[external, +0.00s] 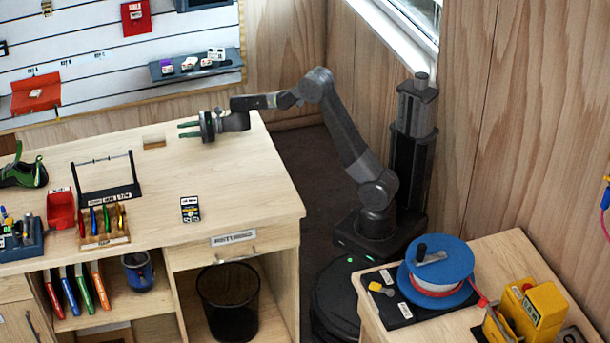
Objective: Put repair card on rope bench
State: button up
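A small dark card with white and yellow print (190,209), which looks like the repair card, lies flat on the light wooden workbench (250,190) at left. The rope bench (548,262) appears to be the wooden bench at lower right, with a blue rope spool (437,266) on it. My gripper (181,130) is over the far part of the workbench, pointing left. Its two green-tipped fingers are apart with nothing visible between them. It is well behind the card and does not touch it.
The rope bench carries a dark mat (393,308) and a yellow device (530,314). A floor gap separates the benches.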

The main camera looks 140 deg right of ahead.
aim_at(153, 136)
jog(key=p+x, duration=0.2)
jog(key=x, duration=1)
jog(key=shift+w+d, duration=0.1)
jog(key=shift+w, duration=0.25)
grip_shut()
